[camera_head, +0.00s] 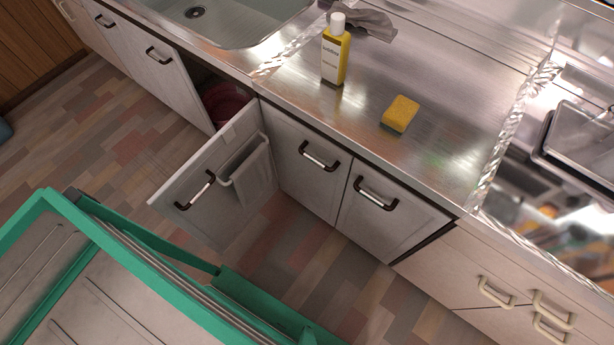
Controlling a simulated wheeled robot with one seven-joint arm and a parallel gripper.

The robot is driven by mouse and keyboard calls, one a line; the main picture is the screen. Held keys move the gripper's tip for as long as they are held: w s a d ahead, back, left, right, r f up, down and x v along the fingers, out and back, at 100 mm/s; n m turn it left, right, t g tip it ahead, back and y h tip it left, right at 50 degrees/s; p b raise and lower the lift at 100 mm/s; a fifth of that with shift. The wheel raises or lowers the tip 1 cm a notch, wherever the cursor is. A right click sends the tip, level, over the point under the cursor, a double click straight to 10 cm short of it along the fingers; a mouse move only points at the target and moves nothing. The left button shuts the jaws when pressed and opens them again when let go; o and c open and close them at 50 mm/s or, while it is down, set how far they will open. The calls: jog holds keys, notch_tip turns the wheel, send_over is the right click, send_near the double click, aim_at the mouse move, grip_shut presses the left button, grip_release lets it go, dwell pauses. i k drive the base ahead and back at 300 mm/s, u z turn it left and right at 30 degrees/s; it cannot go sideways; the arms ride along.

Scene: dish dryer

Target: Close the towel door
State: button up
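The towel door (213,185) is a pale cabinet door under the counter. It stands swung wide open into the room, with its right edge at the cabinet front. Its outer face shows, with a black and silver handle (195,190) near the free left edge. A pale towel (249,174) appears to hang on that face, nearer the hinge side. Behind the door the cabinet opening is dark, with a dark red round item (226,104) inside. My gripper is not in view.
Closed cabinet doors flank the opening, including one on the right (302,160). On the counter stand a yellow bottle (335,57), a yellow sponge (400,113) and a crumpled grey cloth (366,20). A sink (232,22) lies at the back left. Floor shows around the door.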

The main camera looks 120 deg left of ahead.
aim_at(201, 198)
jog(key=u, duration=0.45)
jog(key=i, duration=0.15)
jog(key=u, duration=3.75)
jog(key=k, duration=0.5)
jog(key=u, duration=0.15)
jog(key=i, duration=0.45)
jog(key=z, duration=0.15)
